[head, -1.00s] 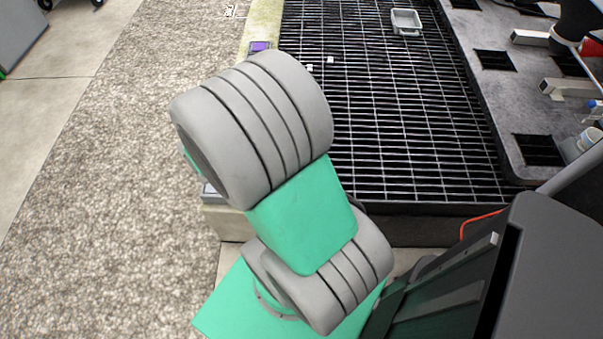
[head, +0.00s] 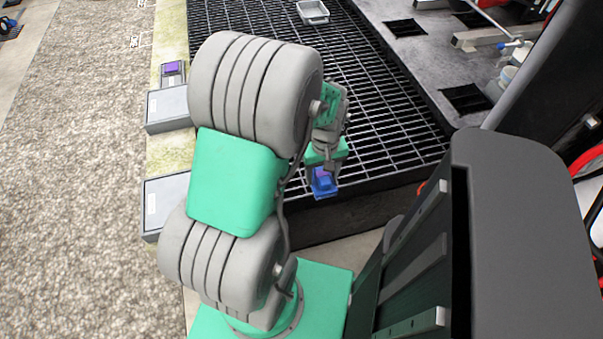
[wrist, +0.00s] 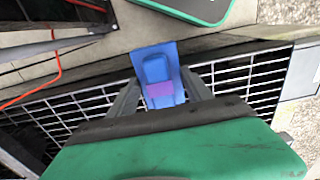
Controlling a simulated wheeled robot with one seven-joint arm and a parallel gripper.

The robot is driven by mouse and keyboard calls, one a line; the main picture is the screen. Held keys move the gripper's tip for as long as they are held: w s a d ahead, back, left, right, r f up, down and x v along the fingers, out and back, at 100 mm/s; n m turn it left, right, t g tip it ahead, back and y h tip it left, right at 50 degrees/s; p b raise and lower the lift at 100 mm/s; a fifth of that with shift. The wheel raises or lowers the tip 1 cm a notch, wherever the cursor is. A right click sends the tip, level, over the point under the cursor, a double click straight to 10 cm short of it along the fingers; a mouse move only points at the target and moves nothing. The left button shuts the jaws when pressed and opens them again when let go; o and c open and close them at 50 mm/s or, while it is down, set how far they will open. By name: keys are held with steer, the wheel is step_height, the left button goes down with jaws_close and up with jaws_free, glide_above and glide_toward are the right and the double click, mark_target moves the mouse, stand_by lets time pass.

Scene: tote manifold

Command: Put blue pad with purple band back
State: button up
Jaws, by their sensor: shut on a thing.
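The blue pad with the purple band (head: 326,189) hangs below my gripper (head: 322,172) in the head view, over the near edge of the black grating. In the wrist view the blue pad (wrist: 155,66) sits between the two fingers of my gripper (wrist: 160,84), with its purple band (wrist: 160,89) facing the camera. My gripper is shut on the pad. The finger contact is partly hidden in the head view.
Two grey boxes (head: 169,110) (head: 166,200) stand along the pale ledge at left. A purple-topped item (head: 173,68) lies farther back there. A grey tray (head: 313,12) rests on the grating (head: 385,110). A dark slotted panel (head: 425,55) lies to the right.

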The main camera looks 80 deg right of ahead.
steer(key=w+d+f, duration=0.2)
steer(key=d+f, duration=0.1)
steer(key=w+d+f+b, duration=0.1)
steer(key=w+d+f, duration=0.5)
steer(key=d, duration=0.1)
steer(key=shift+w+d+f+b, duration=0.1)
steer(key=shift+w+f+b, duration=0.1)
steer(key=shift+b, duration=0.15)
steer(key=f, duration=0.3)
steer(key=shift+w+d+f, duration=0.15)
steer(key=shift+d+f, duration=0.1)
steer(key=shift+f, duration=0.05)
steer(key=shift+c, duration=0.7)
steer(key=o, duration=1.3)
